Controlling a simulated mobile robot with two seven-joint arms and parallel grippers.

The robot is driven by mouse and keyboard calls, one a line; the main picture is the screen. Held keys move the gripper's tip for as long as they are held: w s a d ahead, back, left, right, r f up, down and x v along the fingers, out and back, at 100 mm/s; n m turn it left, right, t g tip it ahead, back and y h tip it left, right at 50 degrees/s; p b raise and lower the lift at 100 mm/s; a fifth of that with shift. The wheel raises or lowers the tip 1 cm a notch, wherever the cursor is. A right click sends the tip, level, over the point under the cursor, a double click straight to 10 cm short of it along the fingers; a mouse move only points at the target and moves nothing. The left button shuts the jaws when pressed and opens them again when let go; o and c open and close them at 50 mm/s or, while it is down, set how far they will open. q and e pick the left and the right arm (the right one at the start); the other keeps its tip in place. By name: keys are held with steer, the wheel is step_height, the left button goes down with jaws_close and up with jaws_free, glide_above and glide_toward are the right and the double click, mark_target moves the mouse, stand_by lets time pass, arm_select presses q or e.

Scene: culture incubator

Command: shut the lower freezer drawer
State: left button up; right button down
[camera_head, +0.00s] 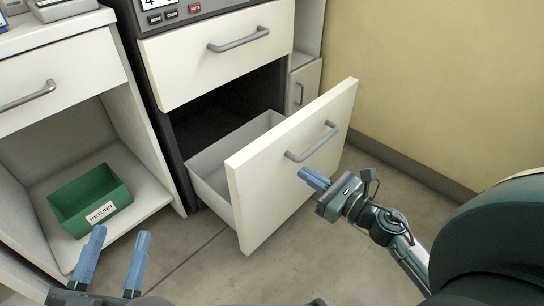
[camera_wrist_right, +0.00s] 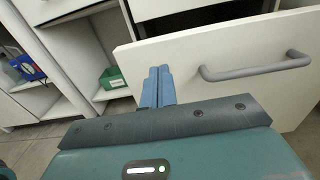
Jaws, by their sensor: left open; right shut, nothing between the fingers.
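The lower freezer drawer (camera_head: 292,165) is pulled well out of the dark cabinet in the head view, with its grey inside showing behind the white front. Its grey bar handle (camera_head: 313,143) is on the front; the handle also shows in the right wrist view (camera_wrist_right: 256,68). My right gripper (camera_head: 303,174) is shut and empty, its blue fingers close to the drawer front below the handle. In the right wrist view its fingers (camera_wrist_right: 158,88) point at the front, left of the handle; I cannot tell whether they touch. My left gripper (camera_head: 115,256) is open and empty at the lower left.
The upper drawer (camera_head: 215,52) above is shut. A green box labelled RETURN (camera_head: 90,200) sits in the open shelf at the left. A yellow wall (camera_head: 445,85) stands at the right. Bare floor (camera_head: 335,260) lies before the drawer.

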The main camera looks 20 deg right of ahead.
mark_target(266, 148)
steer(key=x, duration=1)
steer(key=shift+w+a, duration=0.1)
steer(key=shift+w, duration=0.25)
steer(key=shift+w, duration=0.1)
